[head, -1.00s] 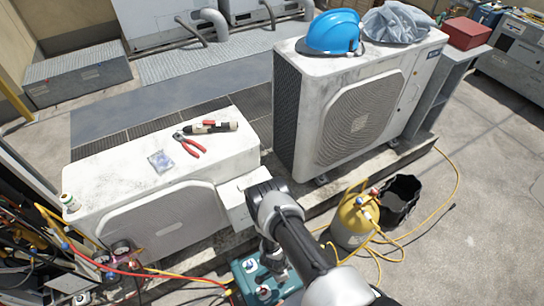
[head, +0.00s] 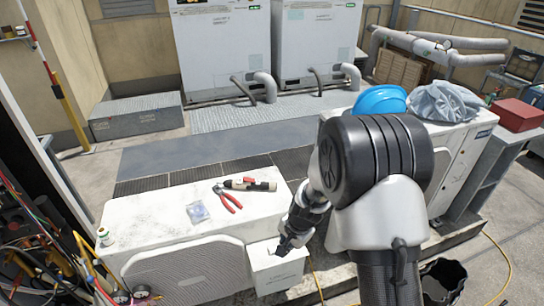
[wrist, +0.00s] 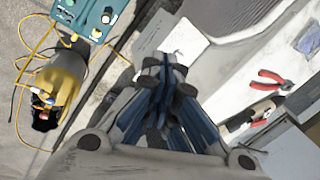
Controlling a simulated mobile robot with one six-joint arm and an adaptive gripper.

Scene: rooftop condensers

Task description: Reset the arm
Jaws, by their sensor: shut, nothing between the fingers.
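My gripper (head: 284,248) is shut and empty, pointing down just above or in front of the small white side box (head: 277,270) of the low condenser; I cannot tell whether it touches. My arm is folded up in front of the taller condenser and hides much of it. In the wrist view the closed fingers (wrist: 164,68) show in the middle, with nothing between them.
On the low condenser (head: 150,222) lie red-handled pliers (head: 230,202), a dark-and-cream tool (head: 249,184), a small clear packet (head: 198,212) and a small jar (head: 104,236). A blue hard hat (head: 377,101) and grey bag (head: 445,101) sit behind my arm.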

